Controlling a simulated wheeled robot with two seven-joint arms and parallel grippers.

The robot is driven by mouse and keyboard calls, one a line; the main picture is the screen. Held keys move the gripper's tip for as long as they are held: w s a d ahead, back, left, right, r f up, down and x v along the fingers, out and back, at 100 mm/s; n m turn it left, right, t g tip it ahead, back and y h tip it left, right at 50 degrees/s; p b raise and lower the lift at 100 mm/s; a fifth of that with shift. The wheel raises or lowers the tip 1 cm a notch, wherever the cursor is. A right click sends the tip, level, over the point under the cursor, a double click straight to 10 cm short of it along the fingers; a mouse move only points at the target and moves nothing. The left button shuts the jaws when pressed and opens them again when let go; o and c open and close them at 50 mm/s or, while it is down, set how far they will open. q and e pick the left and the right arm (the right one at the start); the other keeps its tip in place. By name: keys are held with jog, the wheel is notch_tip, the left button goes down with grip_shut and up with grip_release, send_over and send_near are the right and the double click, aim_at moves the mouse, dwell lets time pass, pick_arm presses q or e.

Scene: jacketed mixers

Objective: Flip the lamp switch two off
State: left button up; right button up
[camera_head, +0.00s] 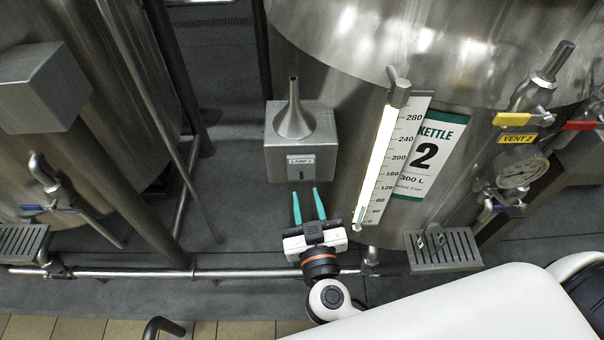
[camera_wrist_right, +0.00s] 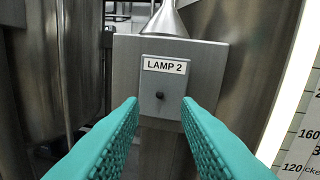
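The lamp 2 switch is a small dark knob (camera_wrist_right: 160,96) on a grey plate under a "LAMP 2" label (camera_wrist_right: 164,65) in the right wrist view. The plate is on the front of a metal box (camera_head: 318,128), which carries a metal cone on top in the head view. My right gripper (camera_head: 309,190) is just below the front of the box, fingers pointing at it. Its two teal fingers (camera_wrist_right: 160,112) are spread apart with nothing between them, one to each side below the knob. The knob's on or off position is too small to tell. My left gripper is not in view.
Kettle 2 (camera_head: 462,60) stands right of the box, with a lit level gauge (camera_head: 380,165) close to my right gripper. A yellow-tagged vent valve (camera_head: 535,90), a dial (camera_head: 520,168) and a slotted drip tray (camera_head: 445,250) are further right. A horizontal pipe (camera_head: 130,273) runs low.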

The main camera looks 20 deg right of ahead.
aim_at(302, 175)
jog(key=w, duration=0.1)
jog(key=w+p, duration=0.1)
jog(key=w, duration=0.3)
jog(key=shift+d, duration=0.35)
grip_shut()
